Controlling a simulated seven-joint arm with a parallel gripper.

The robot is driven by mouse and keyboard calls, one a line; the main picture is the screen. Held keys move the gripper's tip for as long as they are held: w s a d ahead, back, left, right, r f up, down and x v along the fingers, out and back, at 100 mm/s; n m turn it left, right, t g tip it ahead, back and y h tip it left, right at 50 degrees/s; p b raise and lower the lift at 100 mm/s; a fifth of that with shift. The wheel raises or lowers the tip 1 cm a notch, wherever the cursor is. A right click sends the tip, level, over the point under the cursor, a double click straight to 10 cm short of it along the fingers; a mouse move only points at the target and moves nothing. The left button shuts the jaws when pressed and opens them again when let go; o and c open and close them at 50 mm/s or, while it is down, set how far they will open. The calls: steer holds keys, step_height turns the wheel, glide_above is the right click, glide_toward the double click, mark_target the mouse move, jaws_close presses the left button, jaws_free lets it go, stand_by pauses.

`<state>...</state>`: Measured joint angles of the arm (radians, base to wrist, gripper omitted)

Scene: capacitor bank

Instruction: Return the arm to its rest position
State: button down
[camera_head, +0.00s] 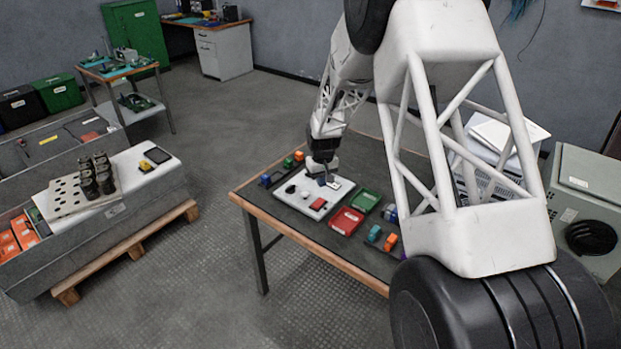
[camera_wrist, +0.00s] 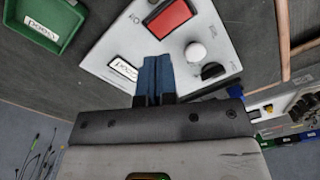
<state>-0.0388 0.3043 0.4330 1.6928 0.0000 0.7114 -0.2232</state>
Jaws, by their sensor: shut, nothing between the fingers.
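My gripper (camera_head: 321,180) points down over the white board (camera_head: 299,197) on the work table (camera_head: 249,196). In the wrist view its two blue fingertips (camera_wrist: 155,75) are together, with nothing held between them. The board carries a red block (camera_wrist: 170,17), a white round knob (camera_wrist: 195,52) and a black part (camera_wrist: 212,71). My arm reaches down from the upper right of the head view and hides part of the table's right side.
A green tray (camera_head: 365,201) and a red tray (camera_head: 346,221) lie right of the board. Teal (camera_head: 375,233) and orange (camera_head: 390,242) blocks stand near the front edge. A grey bench (camera_head: 150,196) with black cylinders (camera_head: 88,187) is at left. Open floor lies between.

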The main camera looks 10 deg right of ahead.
steer(key=shift+r, duration=0.1)
steer(key=s+d+r+m+t, duration=0.1)
steer(key=s+d+r+m, duration=0.1)
steer(key=s+r, duration=2.35)
steer(key=s, duration=1.2)
steer(key=s+d+r+m+t, duration=0.1)
steer(key=s+r, duration=0.2)
steer(key=s, duration=1.1)
steer(key=shift+d+r+t, duration=0.25)
steer(key=shift+r+t, duration=0.05)
steer(key=shift+w, duration=0.25)
